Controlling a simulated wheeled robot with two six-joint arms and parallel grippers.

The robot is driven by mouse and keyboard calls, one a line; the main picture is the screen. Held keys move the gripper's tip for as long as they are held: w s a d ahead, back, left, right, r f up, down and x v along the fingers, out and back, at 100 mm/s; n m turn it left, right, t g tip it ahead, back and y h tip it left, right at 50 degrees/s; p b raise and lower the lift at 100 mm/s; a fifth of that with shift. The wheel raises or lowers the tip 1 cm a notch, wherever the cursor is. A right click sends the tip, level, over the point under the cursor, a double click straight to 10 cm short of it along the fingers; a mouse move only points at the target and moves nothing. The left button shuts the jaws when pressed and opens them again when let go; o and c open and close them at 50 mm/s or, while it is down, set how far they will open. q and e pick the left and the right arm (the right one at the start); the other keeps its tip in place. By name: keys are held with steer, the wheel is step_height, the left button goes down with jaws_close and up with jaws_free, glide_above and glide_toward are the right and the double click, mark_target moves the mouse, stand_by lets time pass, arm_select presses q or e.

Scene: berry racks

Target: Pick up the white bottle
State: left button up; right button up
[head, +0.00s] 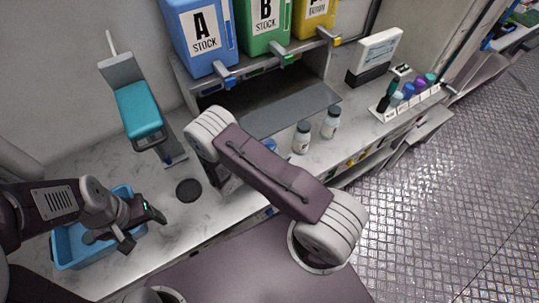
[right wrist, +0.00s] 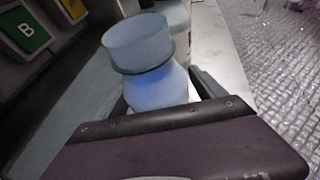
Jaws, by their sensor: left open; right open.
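Two white bottles with grey-blue caps stand on the counter in the head view, a nearer one (head: 301,138) and a farther one (head: 331,123). In the right wrist view, a pale blue-white bottle (right wrist: 155,75) with a wide cap fills the middle. My right gripper (right wrist: 163,96) is open, with a finger showing on either side of this bottle's lower body; contact cannot be told. In the head view that gripper is mostly hidden behind my right arm. A bluish piece (head: 269,145) shows beside the arm, partly covered. My left gripper (head: 141,228) is open and empty above the blue tray (head: 70,262).
Another bottle (right wrist: 178,16) stands close behind in the right wrist view. A shelf with stock bins A (head: 203,38), B (head: 265,24) and a yellow one stands at the back. A teal-and-grey device (head: 140,108) and black disc (head: 189,190) are at left; a vial rack (head: 408,98) is at right.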

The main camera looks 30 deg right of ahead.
jaws_close()
steer(key=shift+r, duration=0.1)
